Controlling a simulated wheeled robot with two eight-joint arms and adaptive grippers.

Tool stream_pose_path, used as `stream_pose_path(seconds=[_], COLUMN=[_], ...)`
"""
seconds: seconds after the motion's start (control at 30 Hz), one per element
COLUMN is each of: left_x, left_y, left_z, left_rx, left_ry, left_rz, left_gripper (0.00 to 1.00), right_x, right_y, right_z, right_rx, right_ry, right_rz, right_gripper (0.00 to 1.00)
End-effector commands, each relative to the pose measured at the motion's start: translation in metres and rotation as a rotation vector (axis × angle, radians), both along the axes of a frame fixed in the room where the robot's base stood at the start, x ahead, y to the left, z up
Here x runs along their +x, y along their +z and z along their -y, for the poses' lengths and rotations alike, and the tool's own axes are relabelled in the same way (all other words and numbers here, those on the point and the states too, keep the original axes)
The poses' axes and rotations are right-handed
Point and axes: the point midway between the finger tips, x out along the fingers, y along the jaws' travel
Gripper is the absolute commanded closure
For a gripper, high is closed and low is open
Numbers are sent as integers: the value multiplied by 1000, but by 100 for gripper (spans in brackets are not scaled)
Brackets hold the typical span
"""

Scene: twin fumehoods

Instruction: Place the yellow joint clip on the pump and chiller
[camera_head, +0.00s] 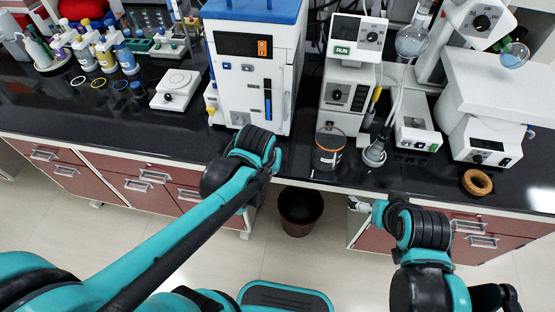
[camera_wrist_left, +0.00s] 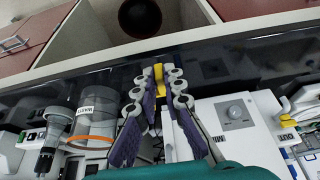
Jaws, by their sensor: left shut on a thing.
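In the left wrist view my left gripper (camera_wrist_left: 160,84) is shut on the yellow joint clip (camera_wrist_left: 158,74), which shows between its fingertips, over the dark bench near its front edge. In the head view my left arm hides this gripper and the clip. The white chiller with a blue top and red-lit display (camera_head: 228,75) stands behind the end of my left arm. A white unit marked RUN (camera_head: 343,95) stands to its right; I cannot tell if it is the pump.
An orange-rimmed jar (camera_head: 329,150) stands near the bench's front edge; a jar marked WASTE (camera_wrist_left: 97,115) shows beside my left gripper. Glass flasks (camera_head: 412,41) and a cork ring (camera_head: 477,182) are at right. A dark bin (camera_head: 301,212) stands below. Bottles (camera_head: 105,55) crowd the back left.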

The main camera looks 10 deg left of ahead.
Motion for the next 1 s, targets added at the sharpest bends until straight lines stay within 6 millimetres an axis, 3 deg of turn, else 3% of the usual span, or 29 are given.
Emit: stream_pose_path(seconds=[0.1,0.37,0.5,0.73,0.9,1.0], left_x=[34,89,88,88,88,91], left_y=[-3,-2,-23,-39,-66,-73], left_z=[0,0,0,0,0,0], left_rx=[-1,0,0,0,0,0], left_ry=[2,0,-1,-1,-1,0], left_rz=[0,0,0,0,0,0], left_gripper=[100,100,100,100,100,100], right_x=[0,0,0,0,0,0], right_y=[-11,-22,-32,-38,-52,-59], right_z=[0,0,0,0,0,0], right_rx=[0,0,0,0,0,0], right_ry=[0,0,0,0,0,0], right_rz=[0,0,0,0,0,0], right_gripper=[0,0,0,0,0,0])
